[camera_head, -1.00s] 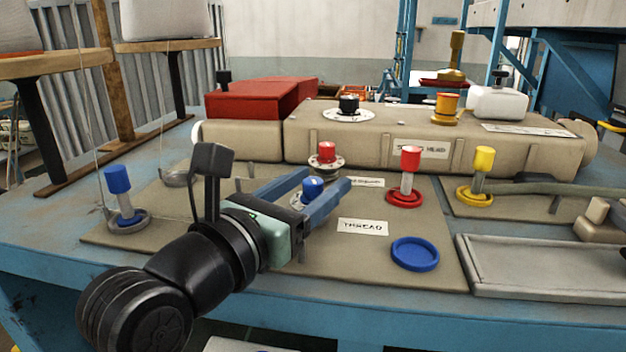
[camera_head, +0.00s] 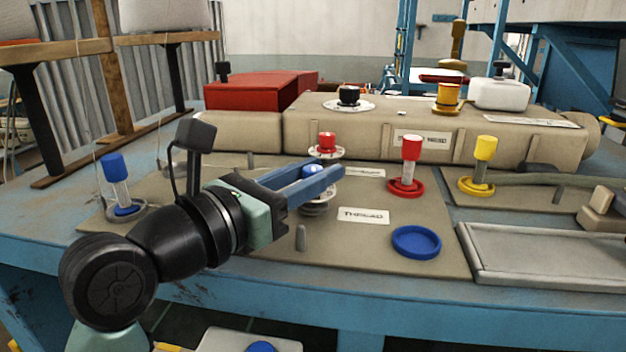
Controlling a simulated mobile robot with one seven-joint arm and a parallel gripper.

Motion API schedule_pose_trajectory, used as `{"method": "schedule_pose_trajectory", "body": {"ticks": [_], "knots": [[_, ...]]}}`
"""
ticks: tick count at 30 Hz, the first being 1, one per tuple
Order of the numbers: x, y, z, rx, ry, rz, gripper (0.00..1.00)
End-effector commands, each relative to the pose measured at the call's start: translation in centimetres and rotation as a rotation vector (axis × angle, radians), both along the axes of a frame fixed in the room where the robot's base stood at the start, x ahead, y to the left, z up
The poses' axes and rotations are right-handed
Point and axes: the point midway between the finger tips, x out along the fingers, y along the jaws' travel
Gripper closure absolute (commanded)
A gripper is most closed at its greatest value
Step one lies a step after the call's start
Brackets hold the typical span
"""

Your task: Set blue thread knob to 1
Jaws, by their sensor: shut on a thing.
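The blue thread knob (camera_head: 313,169) sits on a pale round dial (camera_head: 318,208) on the mat, left of the THREAD label (camera_head: 363,216). My gripper (camera_head: 318,177) reaches in from the left with blue fingers, one on each side of the knob, shut on it. The fingers hide much of the knob and part of the dial, so its pointer and the number it stands at cannot be read.
A red knob (camera_head: 327,142) on a dial stands just behind my fingers. Red (camera_head: 411,150) and yellow (camera_head: 485,150) posts stand to the right, and a blue-topped post (camera_head: 115,168) to the left. An empty blue ring dish (camera_head: 416,242) lies right of the label. The beige machine head (camera_head: 370,125) blocks the back.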

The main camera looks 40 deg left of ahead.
Motion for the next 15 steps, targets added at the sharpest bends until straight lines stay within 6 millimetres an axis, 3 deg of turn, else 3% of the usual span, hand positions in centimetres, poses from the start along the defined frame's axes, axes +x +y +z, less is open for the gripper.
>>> {"method": "schedule_pose_trajectory", "body": {"ticks": [15], "knots": [[-0.05, 0.01, -0.17, -0.001, 0.001, -0.265, 1.00]]}}
